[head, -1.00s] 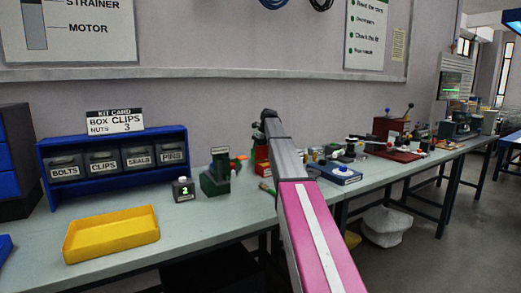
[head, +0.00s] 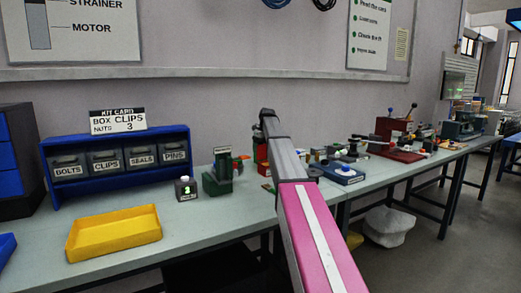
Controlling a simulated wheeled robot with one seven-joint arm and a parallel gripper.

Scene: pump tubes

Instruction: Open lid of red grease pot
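A small red object (head: 262,153) stands on the bench just left of my arm and is partly hidden by it. It may be the red grease pot, but it is too small and covered to tell, and I cannot make out its lid. My pink and grey arm reaches from the bottom of the picture up over the bench. My gripper is hidden behind the far end of the arm, so its fingers and anything in them do not show.
A yellow tray (head: 114,234) lies nearer the front edge, before a blue bin rack (head: 60,197). A blue box (head: 342,175) and a red machine base (head: 397,153) stand to the right.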

